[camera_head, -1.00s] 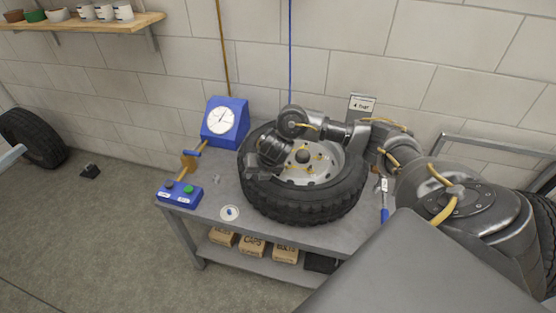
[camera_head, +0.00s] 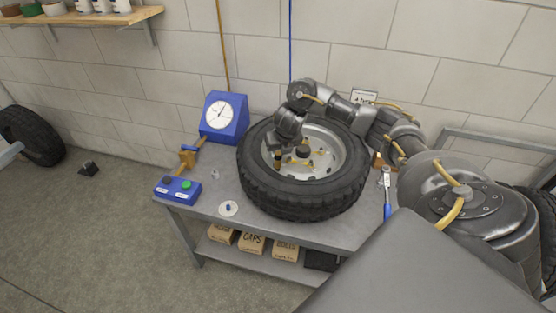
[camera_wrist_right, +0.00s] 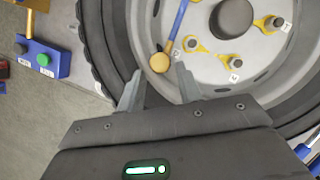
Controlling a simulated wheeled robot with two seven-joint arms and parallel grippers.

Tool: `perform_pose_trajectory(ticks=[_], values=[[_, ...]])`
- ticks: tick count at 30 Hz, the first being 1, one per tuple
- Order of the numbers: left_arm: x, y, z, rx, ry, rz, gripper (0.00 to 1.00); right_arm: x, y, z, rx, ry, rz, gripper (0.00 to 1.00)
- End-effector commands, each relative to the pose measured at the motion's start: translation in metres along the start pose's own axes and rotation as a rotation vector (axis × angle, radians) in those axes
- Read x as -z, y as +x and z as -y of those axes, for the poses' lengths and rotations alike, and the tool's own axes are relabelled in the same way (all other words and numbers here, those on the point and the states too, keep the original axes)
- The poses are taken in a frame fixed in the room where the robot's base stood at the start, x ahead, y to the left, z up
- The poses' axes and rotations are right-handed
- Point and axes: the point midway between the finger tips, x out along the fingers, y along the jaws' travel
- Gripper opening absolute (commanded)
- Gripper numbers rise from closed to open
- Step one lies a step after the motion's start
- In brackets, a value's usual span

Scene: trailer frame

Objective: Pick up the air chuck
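A blue stem with a round brass end (camera_wrist_right: 160,62) lies over the wheel in the right wrist view; it may be the air chuck, but I cannot tell for sure. My right gripper (camera_wrist_right: 159,90) is open, its two fingertips on either side of and just short of the brass end. In the head view my right gripper (camera_head: 279,160) is over the left part of the wheel, and its fingers are too small to read there. The wheel (camera_head: 305,205) lies flat on the grey bench. My left gripper is out of view.
A blue gauge (camera_head: 223,118) and a blue button box (camera_head: 177,190) stand left of the wheel, with a brass-coloured piece (camera_head: 187,158) between them. A blue-handled tool (camera_head: 387,205) lies to the right. A blue line (camera_head: 290,55) hangs against the wall.

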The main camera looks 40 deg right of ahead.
Motion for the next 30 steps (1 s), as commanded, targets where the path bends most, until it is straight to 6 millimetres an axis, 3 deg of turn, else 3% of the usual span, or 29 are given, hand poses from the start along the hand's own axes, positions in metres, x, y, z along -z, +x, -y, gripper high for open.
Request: perform_pose_trajectory(ticks=[4,13,23,30], values=[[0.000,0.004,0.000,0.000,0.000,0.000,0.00,0.001,0.008,0.000,-0.001,0.001,-0.002,0.35],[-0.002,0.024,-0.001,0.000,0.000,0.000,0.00,0.000,0.048,0.001,-0.001,0.002,-0.001,0.35],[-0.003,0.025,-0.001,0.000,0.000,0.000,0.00,-0.002,0.051,0.001,-0.001,0.000,0.000,0.35],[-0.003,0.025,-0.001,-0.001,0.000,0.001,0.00,-0.002,0.051,0.001,-0.001,0.000,0.001,0.04]])
